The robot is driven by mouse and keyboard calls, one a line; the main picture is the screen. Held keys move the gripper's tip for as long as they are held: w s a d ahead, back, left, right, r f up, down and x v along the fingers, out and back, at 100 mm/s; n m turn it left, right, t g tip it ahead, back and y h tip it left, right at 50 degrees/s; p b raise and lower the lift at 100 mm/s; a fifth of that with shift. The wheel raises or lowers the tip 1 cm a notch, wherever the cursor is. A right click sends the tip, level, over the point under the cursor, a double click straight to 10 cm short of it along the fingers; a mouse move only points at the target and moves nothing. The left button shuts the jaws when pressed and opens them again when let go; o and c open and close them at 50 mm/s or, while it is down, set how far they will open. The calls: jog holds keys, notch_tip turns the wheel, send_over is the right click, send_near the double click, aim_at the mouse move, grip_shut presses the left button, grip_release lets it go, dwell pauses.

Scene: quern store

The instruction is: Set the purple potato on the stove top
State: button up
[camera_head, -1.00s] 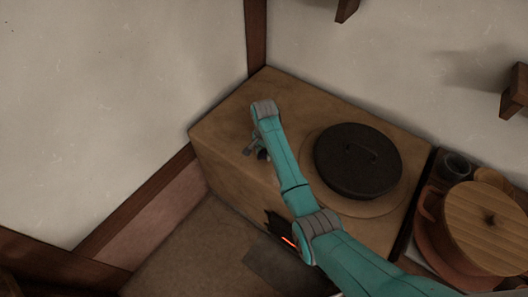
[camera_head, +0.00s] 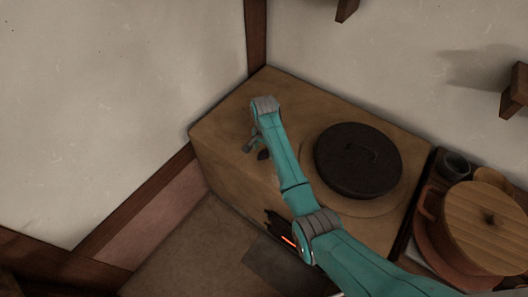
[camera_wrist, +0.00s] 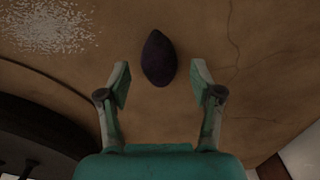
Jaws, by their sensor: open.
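The purple potato (camera_wrist: 158,58) is dark and oval and lies on the tan stove top (camera_wrist: 255,75) in the wrist view. It is small and partly beside my arm in the head view (camera_head: 263,154). My gripper (camera_wrist: 159,72) is open, with one finger to each side of the potato's near end and a gap on both sides. In the head view my gripper (camera_head: 251,145) is over the left part of the stove top (camera_head: 222,125), mostly hidden by my wrist.
A black lidded pot (camera_head: 358,160) stands on the stove's right part. A wooden-lidded vessel (camera_head: 485,230) and a dark cup (camera_head: 455,165) are further right. An orange glow (camera_head: 289,241) shows in the stove's front opening. The stove's back left is clear.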

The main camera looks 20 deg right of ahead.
aim_at(264, 152)
notch_tip(264, 152, up, 10)
jog(key=shift+r, duration=0.15)
dwell(0.7)
